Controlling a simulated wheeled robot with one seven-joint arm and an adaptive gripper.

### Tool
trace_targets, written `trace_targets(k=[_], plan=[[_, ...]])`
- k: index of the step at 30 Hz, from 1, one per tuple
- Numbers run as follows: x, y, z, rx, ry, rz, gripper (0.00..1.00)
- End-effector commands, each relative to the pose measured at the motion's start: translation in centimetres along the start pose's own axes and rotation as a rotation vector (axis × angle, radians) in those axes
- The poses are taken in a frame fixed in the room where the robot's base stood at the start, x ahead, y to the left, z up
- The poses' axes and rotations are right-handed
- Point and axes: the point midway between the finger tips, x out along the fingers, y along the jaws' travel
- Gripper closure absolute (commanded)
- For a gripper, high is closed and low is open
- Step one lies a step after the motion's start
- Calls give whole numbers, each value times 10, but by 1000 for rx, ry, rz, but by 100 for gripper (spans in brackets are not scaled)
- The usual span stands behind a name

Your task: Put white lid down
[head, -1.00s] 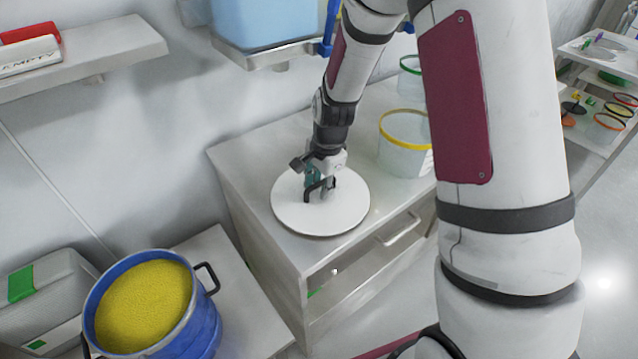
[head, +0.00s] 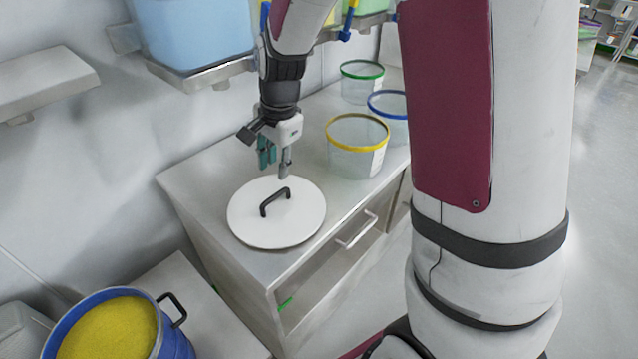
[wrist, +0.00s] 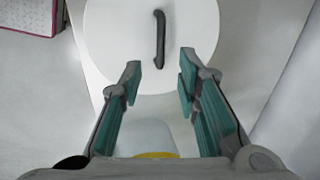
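The white lid (head: 255,226) is round with a black bar handle (head: 275,201) and lies flat on the grey cabinet top (head: 190,183). My gripper (head: 274,170) is above the cabinet top, just behind and above the lid, apart from the handle. In the wrist view the lid (wrist: 110,42) fills the upper middle, with its handle (wrist: 160,40) beyond the fingertips. My gripper (wrist: 158,78) has its teal-padded fingers spread, with nothing between them.
Clear buckets with yellow (head: 357,150), blue (head: 390,112) and green (head: 361,84) rims stand behind and right of the lid. A blue pot (head: 178,342) of yellow granules stands lower left. A wall shelf with a light-blue container (head: 195,35) hangs above.

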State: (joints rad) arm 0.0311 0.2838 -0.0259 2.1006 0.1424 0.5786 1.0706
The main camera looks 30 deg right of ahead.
Motion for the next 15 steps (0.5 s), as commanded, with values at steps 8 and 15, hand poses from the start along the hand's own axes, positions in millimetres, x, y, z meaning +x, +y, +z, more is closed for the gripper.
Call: trace_targets(k=[8, 15], plan=[[-83, 42, 26, -317, 22, -35, 70], [-148, 112, 57, -690, 60, -46, 70]])
